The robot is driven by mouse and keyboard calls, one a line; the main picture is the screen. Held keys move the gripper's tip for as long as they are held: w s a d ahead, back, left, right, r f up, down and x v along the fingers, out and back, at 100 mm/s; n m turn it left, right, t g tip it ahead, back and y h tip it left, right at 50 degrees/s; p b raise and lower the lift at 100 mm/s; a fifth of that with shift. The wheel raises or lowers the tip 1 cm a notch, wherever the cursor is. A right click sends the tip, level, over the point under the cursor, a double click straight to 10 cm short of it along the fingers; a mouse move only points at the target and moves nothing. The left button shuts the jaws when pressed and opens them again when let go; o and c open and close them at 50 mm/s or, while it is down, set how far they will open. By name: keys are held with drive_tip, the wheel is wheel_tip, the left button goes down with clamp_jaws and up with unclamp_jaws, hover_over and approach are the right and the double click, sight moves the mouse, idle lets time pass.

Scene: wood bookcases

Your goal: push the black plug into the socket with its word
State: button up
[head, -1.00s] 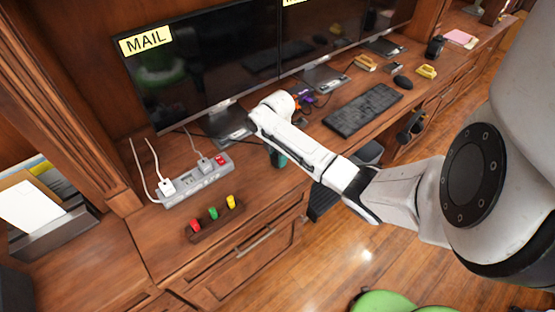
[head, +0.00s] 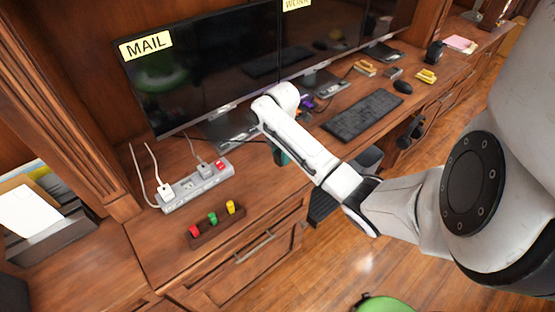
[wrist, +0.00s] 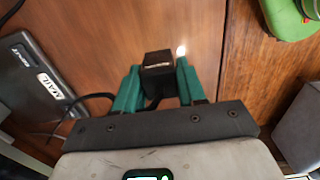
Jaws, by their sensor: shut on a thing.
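My gripper (wrist: 158,68), with green fingers, is shut on a black plug (wrist: 157,80) in the wrist view. The plug has a pale line of marking on its end, too thin to read. A black cord runs off to the left behind the fingers. In the head view my gripper (head: 279,155) hangs over the desk in front of the monitor, and the plug is hidden. The grey power strip (head: 188,199) lies to its left, with white plugs in it and a red switch. Any words on its sockets are too small to read.
A wooden rack (head: 215,230) with red, green and yellow pieces lies in front of the strip. A monitor labelled MAIL (head: 190,80) stands behind. A grey base labelled MAIL (wrist: 40,75) shows in the wrist view. A keyboard (head: 363,115) lies to the right.

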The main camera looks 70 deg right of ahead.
drive_tip(key=s+a+r+p, duration=0.3)
drive_tip(key=s+r+p, duration=0.3)
drive_tip(key=s, duration=0.6)
wheel_tip(320, 180, up, 2)
drive_tip(key=shift+s+r+p, duration=0.15)
drive_tip(key=shift+r+p, duration=0.05)
drive_tip(key=shift+p, duration=0.15)
